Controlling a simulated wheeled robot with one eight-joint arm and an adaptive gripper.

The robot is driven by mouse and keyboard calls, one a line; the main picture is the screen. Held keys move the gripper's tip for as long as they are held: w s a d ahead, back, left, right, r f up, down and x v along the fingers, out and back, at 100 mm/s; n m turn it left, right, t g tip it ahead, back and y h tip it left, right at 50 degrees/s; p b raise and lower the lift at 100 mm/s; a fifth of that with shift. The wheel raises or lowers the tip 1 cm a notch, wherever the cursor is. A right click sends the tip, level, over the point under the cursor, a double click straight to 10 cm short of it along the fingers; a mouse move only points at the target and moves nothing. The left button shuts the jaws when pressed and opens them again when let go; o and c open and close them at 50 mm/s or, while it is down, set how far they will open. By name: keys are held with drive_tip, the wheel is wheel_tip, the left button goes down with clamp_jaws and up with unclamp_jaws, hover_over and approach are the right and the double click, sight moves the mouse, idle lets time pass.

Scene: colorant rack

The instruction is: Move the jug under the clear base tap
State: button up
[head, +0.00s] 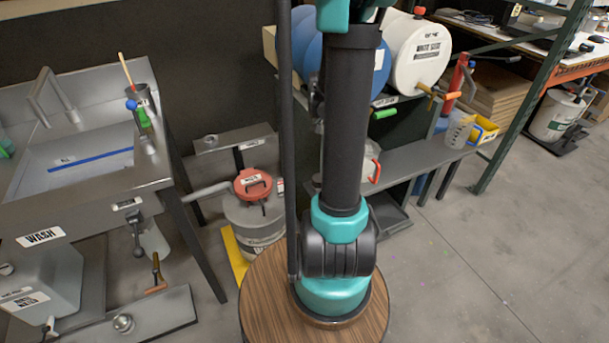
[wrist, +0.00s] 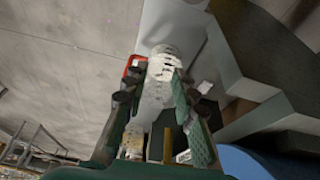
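A pale jug with a red handle (head: 372,168) shows just right of my arm in the head view, partly hidden by it. In the wrist view a pale, translucent body (wrist: 158,95), probably this jug, lies between the fingers of my gripper (wrist: 160,88), with a red handle (wrist: 133,66) beside the left finger. Whether the fingers press on it is unclear. The gripper is hidden behind my arm in the head view. A green tap handle (head: 384,113) is above the jug and an orange tap handle (head: 441,93) is farther right. The clear base label is not readable.
A blue drum (head: 309,58) and a white drum (head: 420,50) lie on the rack. A clear measuring jug (head: 460,131) and a yellow bin (head: 486,131) stand on the grey shelf (head: 424,151). A wash sink (head: 80,170) is at left.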

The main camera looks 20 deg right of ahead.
drive_tip(key=s+a+n+t+y, duration=0.1)
drive_tip(key=s+a+n+y, duration=0.1)
drive_tip(key=s+a+n, duration=0.4)
drive_tip(key=s+a+n+t+y, duration=0.1)
drive_tip(key=s+a+n, duration=0.6)
drive_tip(key=a, duration=0.9)
drive_tip(key=n+t, duration=0.1)
drive_tip(key=n, duration=0.2)
drive_tip(key=shift+a+t+y, duration=0.2)
drive_tip(key=shift+t+y, duration=0.1)
drive_tip(key=shift+y, duration=0.1)
